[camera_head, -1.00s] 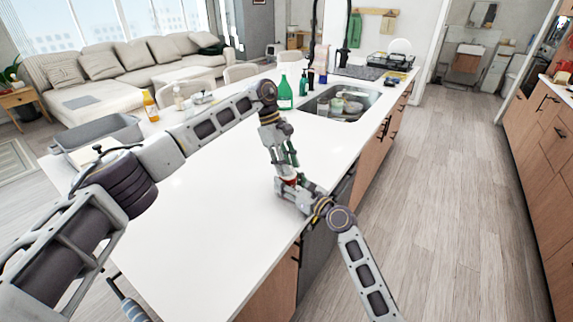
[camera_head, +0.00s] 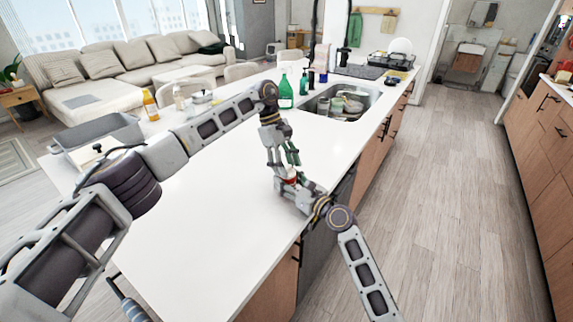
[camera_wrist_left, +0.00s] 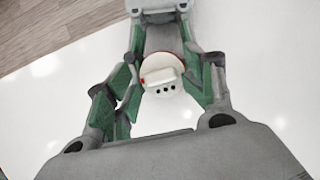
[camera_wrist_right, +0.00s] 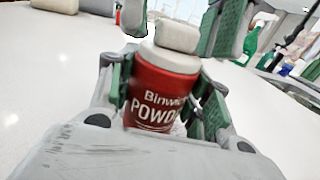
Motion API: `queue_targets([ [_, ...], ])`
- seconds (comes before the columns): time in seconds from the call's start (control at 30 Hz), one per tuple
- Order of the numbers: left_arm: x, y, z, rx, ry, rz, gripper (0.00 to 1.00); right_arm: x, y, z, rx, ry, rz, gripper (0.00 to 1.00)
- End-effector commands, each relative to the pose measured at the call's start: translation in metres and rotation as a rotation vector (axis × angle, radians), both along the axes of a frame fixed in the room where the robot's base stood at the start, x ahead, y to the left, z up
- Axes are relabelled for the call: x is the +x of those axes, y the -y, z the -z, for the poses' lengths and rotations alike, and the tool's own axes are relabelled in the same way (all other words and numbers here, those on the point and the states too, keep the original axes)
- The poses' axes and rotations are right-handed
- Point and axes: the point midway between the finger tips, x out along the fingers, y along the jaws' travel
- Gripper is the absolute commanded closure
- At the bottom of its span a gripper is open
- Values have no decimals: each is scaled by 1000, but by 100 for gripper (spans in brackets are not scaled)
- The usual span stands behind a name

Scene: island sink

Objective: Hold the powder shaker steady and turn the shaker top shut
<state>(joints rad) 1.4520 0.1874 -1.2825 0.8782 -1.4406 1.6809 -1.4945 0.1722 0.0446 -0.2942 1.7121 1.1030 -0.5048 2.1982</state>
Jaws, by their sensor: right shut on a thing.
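The powder shaker (camera_wrist_right: 162,100) is a red can with white lettering, upright on the white counter (camera_head: 200,215). It shows small in the head view (camera_head: 291,180). Its white shaker top (camera_wrist_right: 170,50) has a raised block; from above, the top (camera_wrist_left: 162,76) shows several dark holes and a small red spot. My right gripper (camera_wrist_right: 165,105) is shut on the can's body from the side. My left gripper (camera_head: 288,158) points down over the top. In the left wrist view its green-padded fingers (camera_wrist_left: 164,82) stand apart, with gaps on both sides of the top.
The sink (camera_head: 342,103) holds dishes, with a green bottle (camera_head: 286,92) beside it. A grey bin (camera_head: 98,132) and an orange bottle (camera_head: 150,105) stand at the counter's left. The counter around the shaker is clear; its right edge is close.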

Motion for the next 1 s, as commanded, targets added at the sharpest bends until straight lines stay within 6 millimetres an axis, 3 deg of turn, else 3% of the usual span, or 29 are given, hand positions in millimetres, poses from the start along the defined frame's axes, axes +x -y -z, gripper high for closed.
queue_targets([
  [0.47, 4, -3, -18, -4, 2, 1, 46, 1, 2, 1, -2, -2, 3, 79],
  [1.0, 22, -27, -86, -2, 1, 0, 46, 1, 2, 2, -3, -3, 3, 79],
])
